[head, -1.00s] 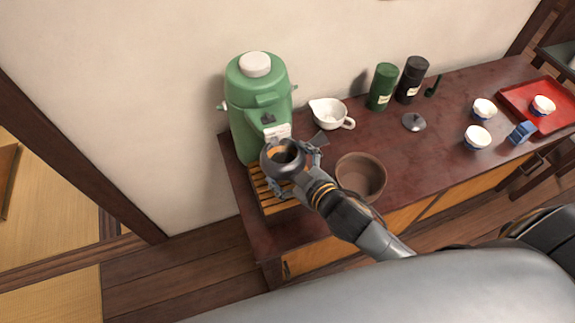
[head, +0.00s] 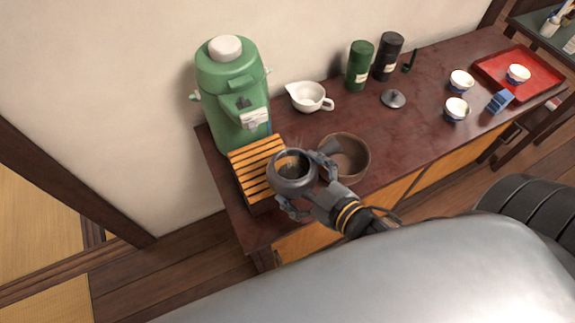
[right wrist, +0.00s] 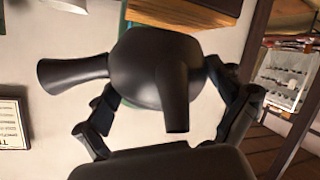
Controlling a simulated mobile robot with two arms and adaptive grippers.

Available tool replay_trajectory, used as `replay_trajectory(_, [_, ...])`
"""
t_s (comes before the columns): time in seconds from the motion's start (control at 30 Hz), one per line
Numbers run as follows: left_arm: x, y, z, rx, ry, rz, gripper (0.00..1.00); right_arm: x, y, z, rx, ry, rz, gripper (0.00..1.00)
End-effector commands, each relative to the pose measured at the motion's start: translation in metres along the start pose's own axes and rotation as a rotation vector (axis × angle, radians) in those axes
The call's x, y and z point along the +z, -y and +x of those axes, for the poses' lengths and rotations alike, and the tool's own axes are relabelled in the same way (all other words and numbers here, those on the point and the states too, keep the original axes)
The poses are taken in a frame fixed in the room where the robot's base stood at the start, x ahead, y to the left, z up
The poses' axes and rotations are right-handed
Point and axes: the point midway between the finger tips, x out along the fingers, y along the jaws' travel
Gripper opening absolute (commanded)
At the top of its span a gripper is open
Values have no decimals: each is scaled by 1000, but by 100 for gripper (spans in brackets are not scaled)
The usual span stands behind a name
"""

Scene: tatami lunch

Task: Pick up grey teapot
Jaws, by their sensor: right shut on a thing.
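The grey teapot (head: 281,186) is round and dark, with its top open and no lid on it. My right gripper (head: 306,189) is shut on it, one finger on each side of the body. The teapot appears held in front of the green dispenser, overlapping the slatted wooden tray in the head view. In the right wrist view the teapot body (right wrist: 150,75) sits between the fingers of my right gripper (right wrist: 168,92), with a flared projection at the left and another pointing at the camera. My left gripper is not in view.
The green dispenser (head: 228,85) stands behind the slatted tray (head: 250,160). A brown bowl (head: 352,155) is close right of the gripper. A white pouring cup (head: 305,95), canisters, a grey lid (head: 393,99), white cups and a red tray (head: 500,65) lie farther right on the table (head: 405,130).

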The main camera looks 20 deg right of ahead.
Motion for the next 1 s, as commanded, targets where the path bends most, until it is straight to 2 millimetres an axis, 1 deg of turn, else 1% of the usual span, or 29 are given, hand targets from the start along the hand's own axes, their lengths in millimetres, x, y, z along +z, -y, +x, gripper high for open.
replay_trajectory(0.03, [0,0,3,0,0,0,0,3,2,-6,0,0,0,45])
replay_trajectory(0.2, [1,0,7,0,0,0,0,8,4,-24,0,0,1,45])
replay_trajectory(0.5, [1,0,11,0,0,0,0,15,8,-48,2,-1,1,45])
replay_trajectory(0.8, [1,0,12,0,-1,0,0,19,10,-63,2,-3,0,45])
replay_trajectory(1.0, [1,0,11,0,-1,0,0,20,10,-67,3,-3,-1,45])
